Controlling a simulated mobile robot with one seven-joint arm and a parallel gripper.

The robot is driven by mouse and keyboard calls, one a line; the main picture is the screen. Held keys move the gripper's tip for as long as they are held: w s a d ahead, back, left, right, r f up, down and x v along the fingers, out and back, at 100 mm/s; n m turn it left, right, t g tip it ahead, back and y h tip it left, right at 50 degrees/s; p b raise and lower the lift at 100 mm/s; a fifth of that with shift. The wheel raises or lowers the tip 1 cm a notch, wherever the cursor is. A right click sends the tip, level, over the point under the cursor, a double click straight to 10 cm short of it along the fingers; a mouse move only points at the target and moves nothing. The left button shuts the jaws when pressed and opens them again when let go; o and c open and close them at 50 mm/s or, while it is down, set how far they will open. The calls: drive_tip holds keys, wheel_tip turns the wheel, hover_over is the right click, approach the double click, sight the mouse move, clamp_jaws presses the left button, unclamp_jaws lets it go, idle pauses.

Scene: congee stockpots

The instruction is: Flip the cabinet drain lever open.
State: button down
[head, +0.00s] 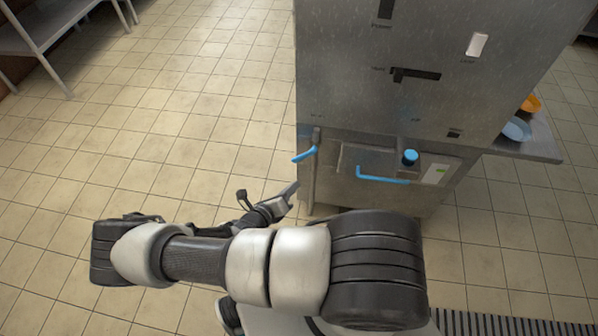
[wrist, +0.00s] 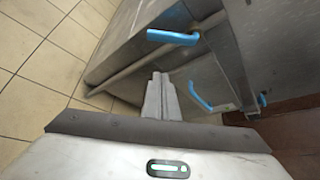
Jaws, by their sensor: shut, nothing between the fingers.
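The steel cabinet (head: 400,70) stands right of centre in the head view. A blue lever (head: 305,154), which appears to be the drain lever, sits on an upright pipe (head: 312,185) at its front left corner and points left, slightly down. In the wrist view the same lever (wrist: 172,37) lies beyond the fingertips, near the top. My gripper (head: 291,190) is shut and empty, below and left of the lever, apart from it. Its closed fingers (wrist: 161,82) show in the wrist view. Their gap to the pipe is hard to judge.
A blue bar handle (head: 383,177) and a blue round knob (head: 410,157) are on the cabinet's lower front; the handle also shows in the wrist view (wrist: 200,97). A side shelf (head: 535,146) holds blue and orange dishes. The tiled floor (head: 180,90) to the left is clear.

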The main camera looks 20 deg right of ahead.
drive_tip(key=f+b+x, duration=0.1)
drive_tip(key=b+x, duration=0.2)
drive_tip(key=x, duration=0.7)
drive_tip(key=r, duration=0.1)
drive_tip(key=w+a+r, duration=0.1)
drive_tip(key=w+r, duration=0.1)
drive_tip(key=shift+w+a+r, duration=0.1)
drive_tip(key=shift+a+r, duration=0.1)
drive_tip(key=shift+a, duration=0.15)
